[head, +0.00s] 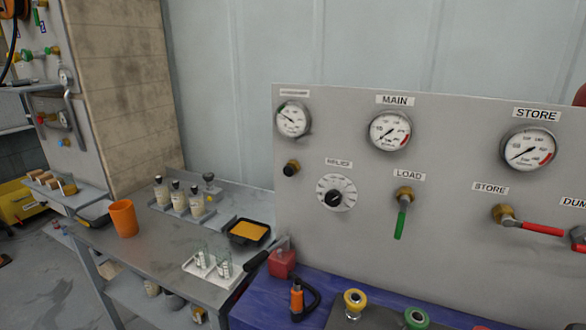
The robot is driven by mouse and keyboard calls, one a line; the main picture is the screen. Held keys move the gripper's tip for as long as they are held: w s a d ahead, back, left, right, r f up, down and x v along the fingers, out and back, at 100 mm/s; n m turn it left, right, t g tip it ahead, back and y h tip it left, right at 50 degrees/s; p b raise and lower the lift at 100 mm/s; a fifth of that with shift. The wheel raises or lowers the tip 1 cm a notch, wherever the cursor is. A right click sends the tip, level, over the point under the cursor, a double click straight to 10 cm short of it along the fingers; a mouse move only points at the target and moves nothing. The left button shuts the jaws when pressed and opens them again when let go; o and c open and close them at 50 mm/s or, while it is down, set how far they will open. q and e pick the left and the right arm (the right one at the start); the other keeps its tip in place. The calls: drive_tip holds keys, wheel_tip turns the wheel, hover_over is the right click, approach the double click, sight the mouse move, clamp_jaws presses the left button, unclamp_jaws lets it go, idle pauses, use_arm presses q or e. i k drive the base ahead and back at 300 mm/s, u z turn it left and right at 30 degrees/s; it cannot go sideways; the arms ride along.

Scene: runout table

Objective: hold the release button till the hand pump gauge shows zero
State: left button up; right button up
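The grey panel (450,250) carries three round gauges. The left gauge (293,119) has a label too small to read surely; it may be the hand pump gauge. Its needle points to the upper left, unlike the lower-left needles of the MAIN gauge (390,130) and STORE gauge (528,148). A black button (289,170) in a brass collar sits below the left gauge, with no readable label; it may be the release button. A red block (281,264) with a black lever stands at the panel's lower left corner; it may be the hand pump. Neither gripper is in view.
Right of the button are a RELIEF dial (336,193), a green LOAD lever (400,220) and a red STORE lever (543,229). An orange tool (297,299) lies on the blue surface (250,311). The left bench holds an orange cup (123,218), bottles and trays.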

sight(288, 170)
drive_tip(key=u, duration=0.35)
drive_tip(key=k, duration=0.65)
drive_tip(key=z, duration=1.05)
drive_tip(key=i, duration=0.5)
drive_tip(key=z, duration=0.05)
